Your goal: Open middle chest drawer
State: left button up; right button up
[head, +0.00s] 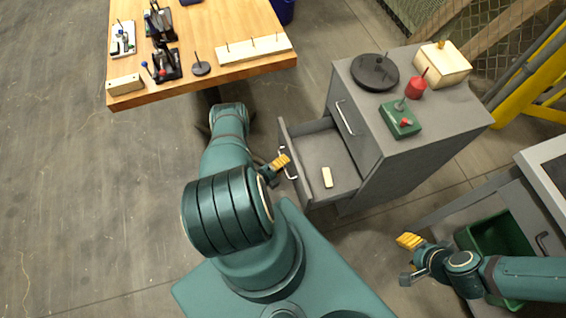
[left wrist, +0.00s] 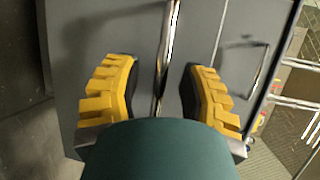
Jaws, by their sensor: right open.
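The grey chest (head: 405,160) stands right of centre in the head view. A drawer (head: 312,160) below its top drawer is pulled well out and shows its inside. A pale block (head: 327,177) lies in it. The drawer has a metal bar handle (head: 287,163) on its front. My left gripper (head: 281,162) is at this handle. In the left wrist view, its yellow fingers (left wrist: 160,78) are apart, with a metal bar (left wrist: 166,60) between them and a gap on each side. My right gripper (head: 409,241) is open and empty at the lower right, away from the chest.
The top drawer, with its own handle (head: 344,117), is closed. A black disc (head: 375,72), a red weight (head: 416,88), a green box (head: 400,118) and a wooden block (head: 442,63) stand on the chest. A wooden workbench (head: 225,25) is behind; a grey unit with a green bin (head: 492,236) is at right.

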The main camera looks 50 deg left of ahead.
pick_arm(q)
jog(key=shift+s, duration=0.1)
jog(key=s+r, duration=0.2)
jog(key=s, duration=0.9)
jog(key=shift+s, duration=0.35)
jog(key=shift+r, duration=0.1)
